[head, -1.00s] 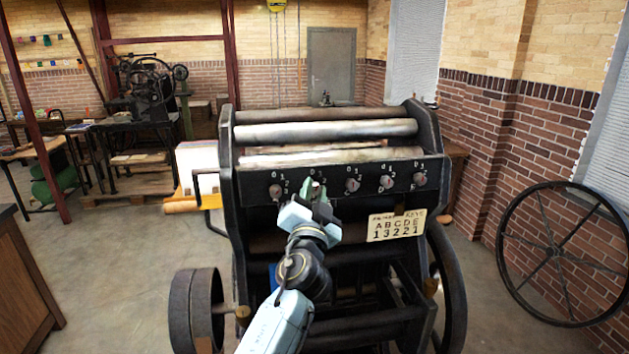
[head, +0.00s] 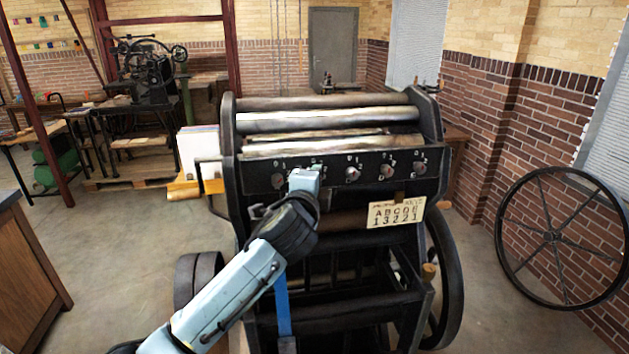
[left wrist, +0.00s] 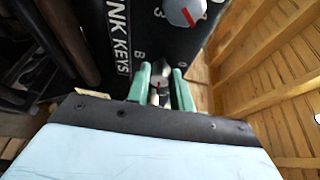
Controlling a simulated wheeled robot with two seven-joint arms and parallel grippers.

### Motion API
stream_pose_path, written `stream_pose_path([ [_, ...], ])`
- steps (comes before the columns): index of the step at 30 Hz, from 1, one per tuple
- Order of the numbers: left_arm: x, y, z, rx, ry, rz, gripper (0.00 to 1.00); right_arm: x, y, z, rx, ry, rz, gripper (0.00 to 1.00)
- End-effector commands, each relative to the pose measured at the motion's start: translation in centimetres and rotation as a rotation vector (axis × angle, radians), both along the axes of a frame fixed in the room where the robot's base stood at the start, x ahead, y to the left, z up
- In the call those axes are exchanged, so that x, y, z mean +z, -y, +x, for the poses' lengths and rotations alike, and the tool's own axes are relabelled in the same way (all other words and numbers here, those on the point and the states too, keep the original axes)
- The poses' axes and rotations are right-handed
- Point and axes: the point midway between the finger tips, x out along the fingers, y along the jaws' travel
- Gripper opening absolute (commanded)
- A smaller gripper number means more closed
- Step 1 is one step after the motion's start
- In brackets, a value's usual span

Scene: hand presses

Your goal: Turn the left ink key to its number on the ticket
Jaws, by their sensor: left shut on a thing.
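The press has a black key panel (head: 335,172) with several ink keys in a row. The leftmost key (head: 278,181) is uncovered in the head view. My left gripper (head: 304,178) covers the second key from the left. In the left wrist view its green fingers (left wrist: 158,88) are shut on a grey ink key (left wrist: 160,82) with a red mark, beside a letter B. Its numbers are hidden. A neighbouring key (left wrist: 181,11) with a red pointer shows near a 3. The ticket (head: 396,214) reads A B C D E over 1 3 2 2 1. My right gripper is out of view.
Rollers (head: 325,121) lie above the panel. A paper stack (head: 198,152) stands at the press's left side. A large spoked wheel (head: 553,236) leans on the brick wall at right.

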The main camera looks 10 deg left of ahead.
Motion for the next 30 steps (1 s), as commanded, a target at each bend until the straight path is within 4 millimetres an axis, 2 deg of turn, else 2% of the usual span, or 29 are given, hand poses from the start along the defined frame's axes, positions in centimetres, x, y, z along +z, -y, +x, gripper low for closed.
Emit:
stream_pose_path([
  [15, 0.2, 0.06, 0.05, 0.002, -0.177, 0.423, 0.0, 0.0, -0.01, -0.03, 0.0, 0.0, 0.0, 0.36],
  [30, 0.15, 0.12, 0.05, 0.001, -0.256, 0.608, 0.0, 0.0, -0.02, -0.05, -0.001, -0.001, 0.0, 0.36],
])
